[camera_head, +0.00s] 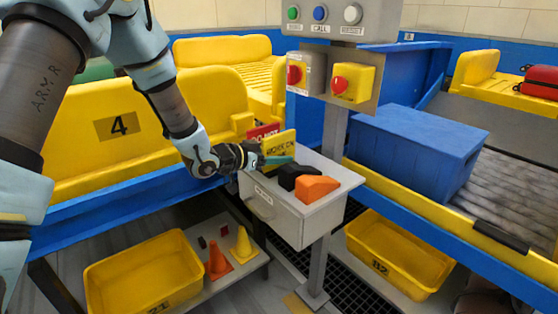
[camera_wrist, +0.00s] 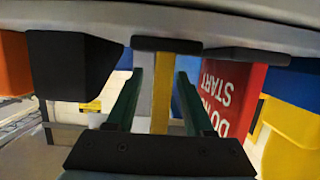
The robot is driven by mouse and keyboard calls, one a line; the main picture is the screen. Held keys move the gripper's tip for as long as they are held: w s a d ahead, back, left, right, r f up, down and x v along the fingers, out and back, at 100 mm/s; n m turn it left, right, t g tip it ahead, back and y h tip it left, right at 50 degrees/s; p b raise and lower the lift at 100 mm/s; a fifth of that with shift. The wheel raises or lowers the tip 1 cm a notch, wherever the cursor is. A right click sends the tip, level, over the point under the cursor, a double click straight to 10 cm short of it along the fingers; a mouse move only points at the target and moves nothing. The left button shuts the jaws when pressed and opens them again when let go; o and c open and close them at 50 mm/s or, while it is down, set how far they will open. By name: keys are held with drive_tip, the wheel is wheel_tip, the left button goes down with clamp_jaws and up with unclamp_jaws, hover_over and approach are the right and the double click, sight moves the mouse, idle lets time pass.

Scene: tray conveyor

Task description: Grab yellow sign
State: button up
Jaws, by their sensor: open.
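The yellow sign (camera_head: 282,143) with dark lettering stands upright at the back left of the small grey table. The red sign (camera_head: 262,131) with white lettering stands beside it, partly hidden by it. My gripper (camera_head: 276,160) is at the yellow sign, its green fingers overlapping the sign's lower part. In the wrist view my gripper (camera_wrist: 161,85) is open. The yellow sign (camera_wrist: 174,88) shows edge-on as a narrow strip between its two fingers. I cannot tell whether either finger touches it. The red sign (camera_wrist: 233,90) is outside the fingers, to the right.
A black block (camera_head: 292,174) and an orange block (camera_head: 316,187) lie on the grey table (camera_head: 303,216); the black block (camera_wrist: 72,65) is left of the fingers. A button post (camera_head: 330,195) rises behind. A blue crate (camera_head: 415,150) sits on the right conveyor.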

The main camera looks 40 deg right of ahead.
drive_tip(key=shift+d, duration=0.2)
clamp_jaws()
idle(0.3)
